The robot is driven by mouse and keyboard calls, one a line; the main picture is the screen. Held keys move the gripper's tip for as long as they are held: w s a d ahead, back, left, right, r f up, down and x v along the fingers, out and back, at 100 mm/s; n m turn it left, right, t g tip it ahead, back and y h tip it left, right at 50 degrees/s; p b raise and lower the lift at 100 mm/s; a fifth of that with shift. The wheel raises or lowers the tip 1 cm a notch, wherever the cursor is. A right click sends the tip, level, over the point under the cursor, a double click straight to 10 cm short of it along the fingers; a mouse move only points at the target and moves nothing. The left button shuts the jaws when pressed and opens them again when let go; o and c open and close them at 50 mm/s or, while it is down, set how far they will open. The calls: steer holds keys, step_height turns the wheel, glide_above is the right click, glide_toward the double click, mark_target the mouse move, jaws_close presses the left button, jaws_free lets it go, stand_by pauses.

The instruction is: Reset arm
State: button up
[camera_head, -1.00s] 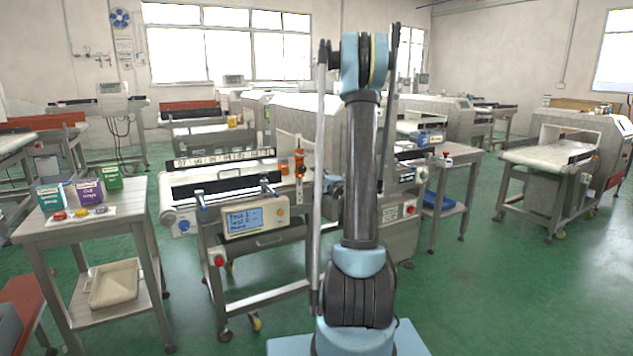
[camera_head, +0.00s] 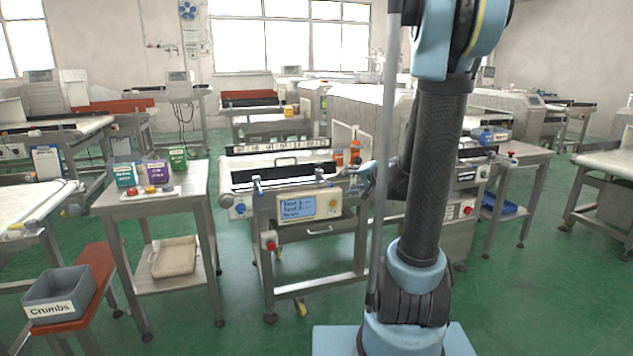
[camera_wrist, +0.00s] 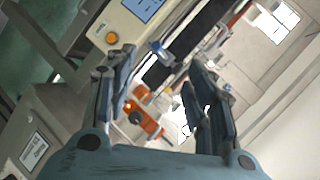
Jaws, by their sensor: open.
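My gripper (camera_wrist: 160,88) shows in the wrist view with its two dark blue-grey fingers spread wide apart. It is open, and nothing is held between the fingers. Beyond them are parts of a conveyor machine, with an orange piece (camera_wrist: 145,118) showing in the gap and an orange button (camera_wrist: 112,38) at upper left. In the head view my arm stands upright right of centre and hides part of the metal detector machine (camera_head: 308,207). A small bluish part beside the arm may be my gripper, but I cannot tell clearly.
A side table (camera_head: 150,203) holds several small coloured boxes and a tray of coloured pieces. A grey Crumbs crate (camera_head: 58,290) sits on a red bench at lower left. Another table (camera_head: 525,155) stands right of my arm. Green floor (camera_head: 540,290) is open at lower right.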

steer(key=s+d+f+n+g+h, duration=0.2)
steer(key=s+f, duration=0.1)
steer(key=s, duration=0.7)
steer(key=s+d+f+n+g+h, duration=0.2)
steer(key=s+f+g+h, duration=0.1)
steer(key=s, duration=0.8)
steer(key=s+d+f+n+g+h, duration=0.2)
steer(key=s+d+f+g, duration=0.1)
steer(key=s, duration=0.8)
steer(key=shift+s+f+n, duration=0.2)
steer(key=shift+f+n, duration=0.1)
steer(key=shift+f, duration=0.1)
steer(key=shift+d, duration=0.1)
